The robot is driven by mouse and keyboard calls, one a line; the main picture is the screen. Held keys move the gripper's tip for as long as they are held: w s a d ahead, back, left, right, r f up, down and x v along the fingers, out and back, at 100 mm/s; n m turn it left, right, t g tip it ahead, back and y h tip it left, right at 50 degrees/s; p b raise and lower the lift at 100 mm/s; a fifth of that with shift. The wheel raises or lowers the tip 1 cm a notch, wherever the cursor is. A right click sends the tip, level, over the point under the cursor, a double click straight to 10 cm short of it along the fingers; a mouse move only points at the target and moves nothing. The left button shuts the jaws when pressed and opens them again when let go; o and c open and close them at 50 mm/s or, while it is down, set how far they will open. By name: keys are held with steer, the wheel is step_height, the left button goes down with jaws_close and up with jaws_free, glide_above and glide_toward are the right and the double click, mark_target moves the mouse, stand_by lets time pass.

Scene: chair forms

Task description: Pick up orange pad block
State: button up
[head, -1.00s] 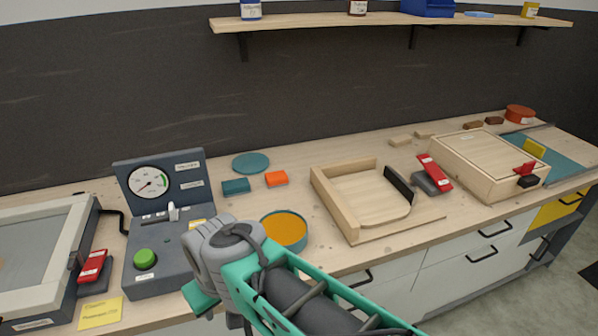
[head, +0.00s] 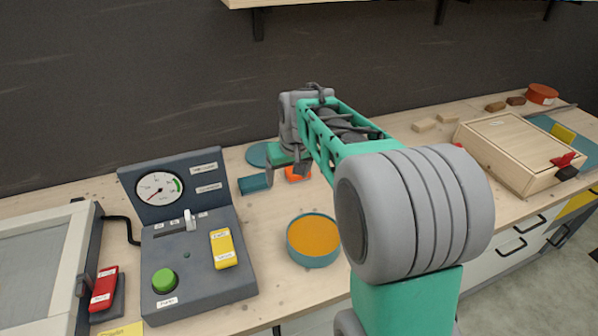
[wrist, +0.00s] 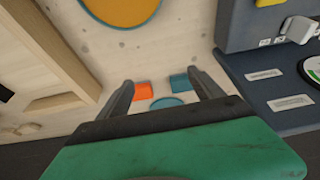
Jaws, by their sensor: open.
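The orange pad block (head: 297,174) lies on the wooden worktop, partly hidden behind my gripper in the head view.
A teal disc (head: 258,154) lies behind the blocks. A round teal dish with an orange inside (head: 314,240) stands in front. The grey gauge console (head: 190,255) stands to the left. A wooden box (head: 510,150) is at the right. My arm hides the middle of the worktop.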

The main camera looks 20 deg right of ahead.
steer(key=o, duration=0.4)
steer(key=w+d+f, duration=0.2)
steer(key=w+d, duration=0.1)
steer(key=w, duration=0.1)
steer(key=w+d+f, duration=0.2)
steer(key=w+d, duration=0.1)
steer(key=w, duration=0.2)
steer(key=w+d+f, duration=0.3)
steer(key=w, duration=0.2)
steer(key=shift+w+d+f, duration=0.1)
steer(key=shift+d, duration=0.2)
steer(key=x, duration=0.2)
steer(key=p+x, duration=0.1)
steer(key=x, duration=0.2)
steer(key=p+x, duration=0.1)
steer(key=x, duration=0.2)
steer(key=shift+w+a+f, duration=0.1)
steer(key=shift+w, duration=0.25)
steer(key=shift+t, duration=0.3)
steer(key=c, duration=1.5)
